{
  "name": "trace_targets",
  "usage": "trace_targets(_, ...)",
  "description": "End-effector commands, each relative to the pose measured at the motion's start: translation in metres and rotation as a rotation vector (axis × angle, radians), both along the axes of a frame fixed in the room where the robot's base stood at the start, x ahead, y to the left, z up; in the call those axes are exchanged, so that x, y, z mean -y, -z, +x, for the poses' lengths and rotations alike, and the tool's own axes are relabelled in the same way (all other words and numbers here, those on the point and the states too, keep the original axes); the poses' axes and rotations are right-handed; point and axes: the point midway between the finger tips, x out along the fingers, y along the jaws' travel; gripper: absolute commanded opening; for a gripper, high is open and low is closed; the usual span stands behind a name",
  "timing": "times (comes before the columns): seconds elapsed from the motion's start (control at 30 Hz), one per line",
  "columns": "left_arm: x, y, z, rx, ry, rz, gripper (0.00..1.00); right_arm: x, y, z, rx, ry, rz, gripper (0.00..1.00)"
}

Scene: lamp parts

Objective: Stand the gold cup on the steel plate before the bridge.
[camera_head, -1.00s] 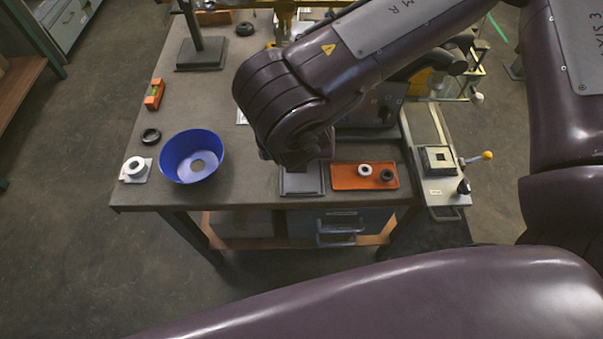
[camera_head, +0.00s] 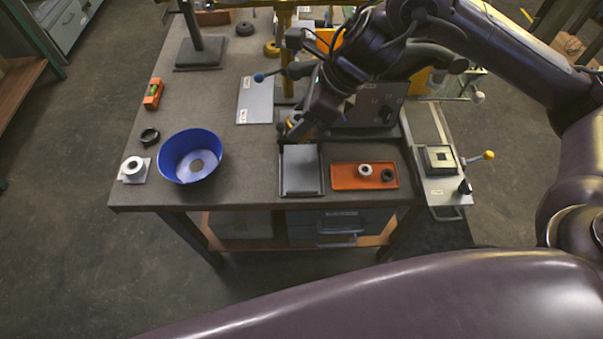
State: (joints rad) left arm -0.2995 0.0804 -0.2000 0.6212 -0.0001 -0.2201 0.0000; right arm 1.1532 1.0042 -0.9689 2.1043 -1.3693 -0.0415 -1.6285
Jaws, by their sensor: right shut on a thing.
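My right gripper (camera_head: 292,128) points down and left, low over the table just behind a grey tray. It is shut on a small gold thing (camera_head: 303,131), which seems to be the gold cup; the fingers hide much of it. My left gripper is not in view.
The grey tray (camera_head: 301,188) and an orange tray (camera_head: 343,183) with two rings lie in front. A blue bowl (camera_head: 190,173) stands at left. A dark box (camera_head: 375,105) is right of the gripper.

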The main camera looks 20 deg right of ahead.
Motion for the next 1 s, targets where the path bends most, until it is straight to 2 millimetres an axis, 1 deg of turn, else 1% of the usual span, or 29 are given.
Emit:
trace_targets(0.1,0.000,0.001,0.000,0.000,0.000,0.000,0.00,0.005,-0.003,0.005,-0.001,-0.117,0.002,0.25)
trace_targets(0.23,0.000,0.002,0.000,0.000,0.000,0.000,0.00,0.009,-0.005,0.008,0.000,-0.193,-0.001,0.25)
trace_targets(0.37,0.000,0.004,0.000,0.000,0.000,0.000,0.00,0.009,0.007,0.008,-0.002,-0.219,0.001,0.25)
trace_targets(0.67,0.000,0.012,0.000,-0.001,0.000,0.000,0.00,0.008,0.073,0.006,-0.006,-0.218,0.003,0.25)
trace_targets(0.7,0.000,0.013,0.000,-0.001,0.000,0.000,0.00,0.009,0.083,0.006,-0.007,-0.216,0.001,0.25)
trace_targets(0.77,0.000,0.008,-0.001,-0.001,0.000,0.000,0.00,0.010,0.096,0.006,-0.008,-0.216,-0.002,0.25)
trace_targets(0.8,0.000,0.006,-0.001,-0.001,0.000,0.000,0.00,0.010,0.106,0.006,-0.007,-0.215,-0.002,0.25)
trace_targets(0.9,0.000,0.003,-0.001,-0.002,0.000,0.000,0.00,0.010,0.127,0.007,-0.006,-0.216,-0.002,0.25)
trace_targets(1.0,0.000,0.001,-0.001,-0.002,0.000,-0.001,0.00,0.010,0.142,0.007,-0.001,-0.215,-0.003,0.25)
